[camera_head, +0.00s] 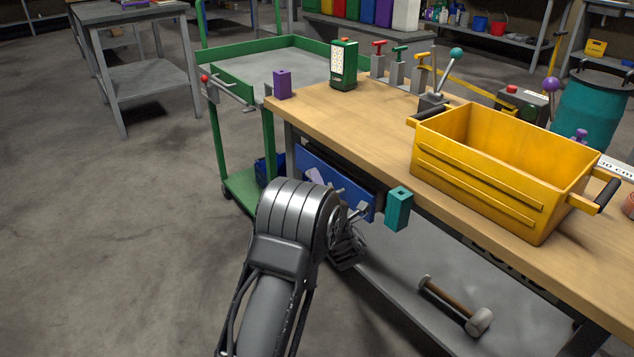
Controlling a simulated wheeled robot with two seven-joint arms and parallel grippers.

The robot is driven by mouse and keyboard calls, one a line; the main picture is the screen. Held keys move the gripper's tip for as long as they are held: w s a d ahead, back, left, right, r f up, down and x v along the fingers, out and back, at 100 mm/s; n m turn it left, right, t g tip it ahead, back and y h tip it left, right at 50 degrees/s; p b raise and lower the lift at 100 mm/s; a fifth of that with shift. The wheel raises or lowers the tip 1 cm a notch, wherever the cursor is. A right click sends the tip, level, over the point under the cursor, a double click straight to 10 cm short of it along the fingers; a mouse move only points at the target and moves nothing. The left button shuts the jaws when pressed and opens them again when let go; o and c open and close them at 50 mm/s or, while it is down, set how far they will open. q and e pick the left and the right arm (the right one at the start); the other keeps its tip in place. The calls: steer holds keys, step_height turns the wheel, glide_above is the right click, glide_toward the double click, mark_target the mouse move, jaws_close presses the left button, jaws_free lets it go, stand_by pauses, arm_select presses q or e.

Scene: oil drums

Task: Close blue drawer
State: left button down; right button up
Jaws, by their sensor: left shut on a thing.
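The blue drawer (313,167) is under the wooden top of the workbench, at its left part. Its blue front stands out from the bench, and a dark gap shows behind its top edge, so it looks partly open. My left arm comes in from the bottom of the view, and its wrist covers part of the drawer front. My left gripper (350,210) is at the drawer front, shut on what looks like the drawer's handle. The wrist hides most of the grip. My right gripper is not in view.
A teal block (398,208) is at the bench edge just right of the drawer. A yellow crate (480,190) stands on the bench top (375,125). A green cart (214,150) stands close on the left. A hammer (455,305) lies on the lower shelf. Floor at left is clear.

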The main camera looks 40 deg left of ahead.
mark_target(333, 182)
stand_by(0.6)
arm_select(q)
steer(key=shift+w+d+r+p, duration=0.1)
steer(key=shift+w+d+p, duration=0.2)
steer(key=shift+w, duration=0.7)
steer(key=shift+w+d+p, duration=0.15)
steer(key=shift+w+d, duration=0.15)
steer(key=shift+w, duration=0.65)
steer(key=c, duration=1.5)
jaws_free()
steer(key=shift+w, duration=0.1)
steer(key=shift+d, duration=0.1)
steer(key=p+v, duration=0.2)
steer(key=v, duration=0.4)
steer(key=shift+s+d, duration=0.2)
steer(key=shift+d, duration=0.05)
steer(key=shift+s+d, duration=0.35)
